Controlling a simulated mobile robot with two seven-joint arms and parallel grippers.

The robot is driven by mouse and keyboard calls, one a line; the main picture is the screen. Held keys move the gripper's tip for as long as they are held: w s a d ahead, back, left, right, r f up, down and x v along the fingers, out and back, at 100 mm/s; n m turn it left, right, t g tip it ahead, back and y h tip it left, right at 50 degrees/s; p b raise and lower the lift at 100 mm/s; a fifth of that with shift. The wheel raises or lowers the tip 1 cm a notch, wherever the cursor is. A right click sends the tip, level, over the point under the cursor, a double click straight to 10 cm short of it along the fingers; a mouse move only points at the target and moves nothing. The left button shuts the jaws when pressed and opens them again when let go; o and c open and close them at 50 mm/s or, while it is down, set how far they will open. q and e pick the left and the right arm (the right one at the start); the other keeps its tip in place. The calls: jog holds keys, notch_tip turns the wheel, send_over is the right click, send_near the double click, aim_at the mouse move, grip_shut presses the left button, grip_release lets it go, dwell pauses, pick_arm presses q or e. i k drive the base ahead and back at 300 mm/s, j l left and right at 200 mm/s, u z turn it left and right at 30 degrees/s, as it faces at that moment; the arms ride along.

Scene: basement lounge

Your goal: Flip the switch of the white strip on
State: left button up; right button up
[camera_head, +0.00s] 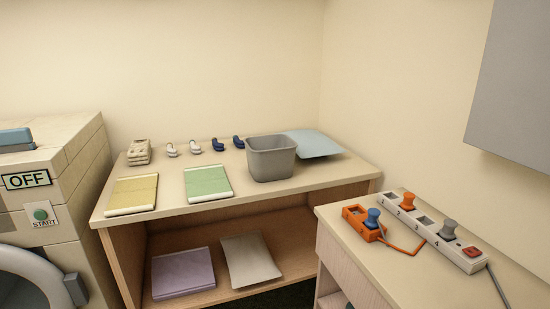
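The white strip (428,235) lies slantwise on the light wooden cabinet at the right. It has numbered sockets; 2, 3 and 4 are readable. A red switch (471,252) sits at its near right end; its position is too small to tell. An orange plug (408,201) stands in the strip toward its far end, and a grey plug (448,229) stands nearer the switch. A grey cord (497,287) runs from the switch end toward the front. Neither of my grippers is in view.
An orange socket block (353,214) with a blue plug (373,219) lies left of the strip, joined to an orange cable (405,249). A shelf table (240,199) holds a grey bin (271,160) and cloths. A machine (75,160) with an OFF sign stands left. A grey panel (515,85) hangs upper right.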

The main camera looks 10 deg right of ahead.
aim_at(472, 252)
jog(key=z, duration=0.5)
jog(key=j+z, duration=0.15)
jog(key=z, duration=0.35)
jog(key=j+z, duration=0.1)
jog(key=z, duration=0.35)
jog(key=i+j+z, duration=0.1)
jog(key=z, duration=0.9)
